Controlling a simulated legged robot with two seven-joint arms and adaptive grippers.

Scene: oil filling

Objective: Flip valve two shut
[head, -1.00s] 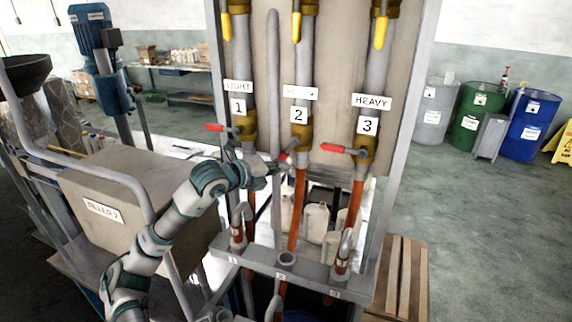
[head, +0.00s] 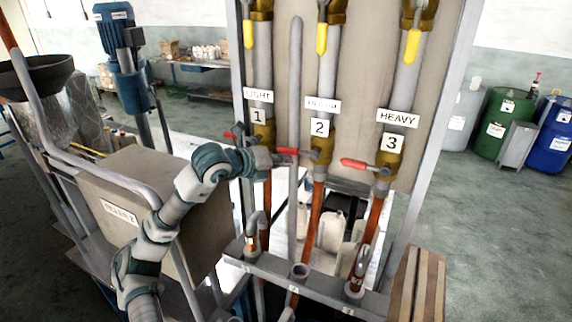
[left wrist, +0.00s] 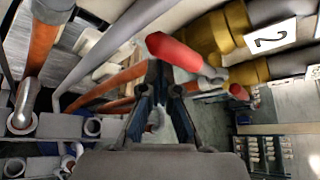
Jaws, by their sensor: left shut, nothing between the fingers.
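The panel (head: 285,80) carries three pipes labelled 1, 2 and 3. Valve two (head: 321,150) is a brass body under label 2. Its red handle (head: 288,151) lies about level, pointing left. The handle also shows large in the left wrist view (left wrist: 180,52), beside label 2 (left wrist: 270,40). My left gripper (head: 280,161) is just under the handle's tip in the head view. In the left wrist view its fingertips (left wrist: 158,72) are together and empty, close to the handle; I cannot tell whether they touch it. My right gripper is not in view.
Valve three's red handle (head: 358,164) lies to the right. Yellow handles (head: 322,38) hang from upper valves. A tray (head: 320,290) with pipe ends runs below. A grey box (head: 150,205) stands at left.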

